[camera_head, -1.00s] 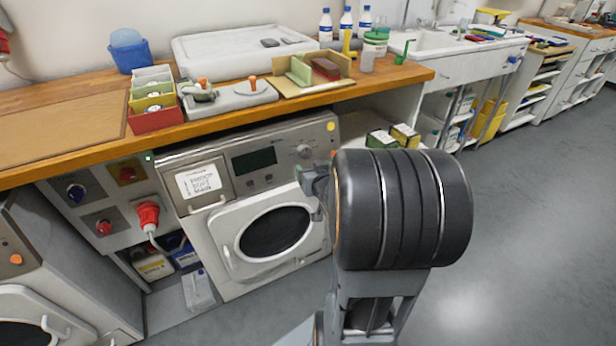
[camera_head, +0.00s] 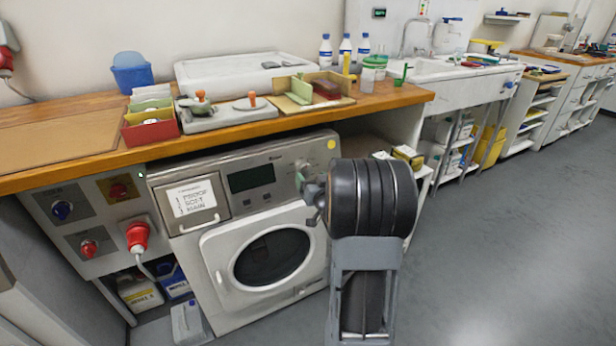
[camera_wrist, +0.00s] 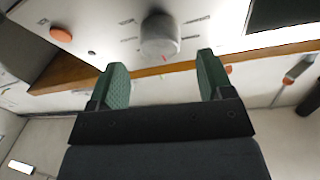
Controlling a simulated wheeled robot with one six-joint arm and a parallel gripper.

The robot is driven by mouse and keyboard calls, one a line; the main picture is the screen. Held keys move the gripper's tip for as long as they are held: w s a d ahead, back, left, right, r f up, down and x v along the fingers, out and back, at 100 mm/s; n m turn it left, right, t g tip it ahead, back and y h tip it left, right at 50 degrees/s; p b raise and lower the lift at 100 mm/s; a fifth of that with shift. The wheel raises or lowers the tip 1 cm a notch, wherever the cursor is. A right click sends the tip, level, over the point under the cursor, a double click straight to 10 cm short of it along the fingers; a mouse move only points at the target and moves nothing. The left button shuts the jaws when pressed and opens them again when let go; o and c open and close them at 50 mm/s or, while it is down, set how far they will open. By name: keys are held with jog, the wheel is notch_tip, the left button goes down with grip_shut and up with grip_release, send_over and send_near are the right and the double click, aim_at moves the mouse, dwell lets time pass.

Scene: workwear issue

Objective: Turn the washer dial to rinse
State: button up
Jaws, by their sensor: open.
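The washer (camera_head: 214,252) stands under the wooden worktop, its round door shut. Its grey dial (camera_head: 302,164) is on the right of the sloped panel, partly hidden by my gripper. In the wrist view the dial (camera_wrist: 160,36) is a pale round knob near the top, with a small red mark beside it and printed marks around it, too blurred to read. My gripper (camera_wrist: 162,80) is open, with two green-padded fingers. The dial lies beyond the gap between the fingertips, and nothing is between the pads. In the head view my gripper (camera_head: 313,185) is close to the panel.
A dark display (camera_head: 252,178) is left of the dial, and a yellow disc (camera_head: 331,144) is to its right. The worktop edge (camera_head: 240,126) overhangs just above the panel. A red plug (camera_head: 138,236) with a cable is at left. Floor at right is clear.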

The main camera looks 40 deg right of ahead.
aim_at(307, 172)
jog(key=shift+x, duration=1.75)
jog(key=c, duration=0.9)
jog(key=shift+b, duration=0.3)
jog(key=shift+f+n+b, duration=0.15)
jog(key=shift+n+b, duration=0.35)
jog(key=shift+n, duration=0.2)
jog(key=n+y+b, duration=0.1)
jog(key=n+b, duration=0.1)
jog(key=shift+d+n+t+y, duration=0.1)
jog(key=shift+n+t+y, duration=0.2)
jog(key=shift+n, duration=0.1)
jog(key=n+y+b, duration=0.1)
jog(key=n, duration=0.2)
jog(key=n+y, duration=0.1)
jog(key=n, duration=0.2)
jog(key=shift+d+n+b, duration=0.1)
jog(key=shift+n+b, duration=0.2)
jog(key=shift+b, duration=0.05)
jog(key=shift+c, duration=0.2)
jog(key=shift+n+y, duration=0.3)
jog(key=shift+y, duration=0.1)
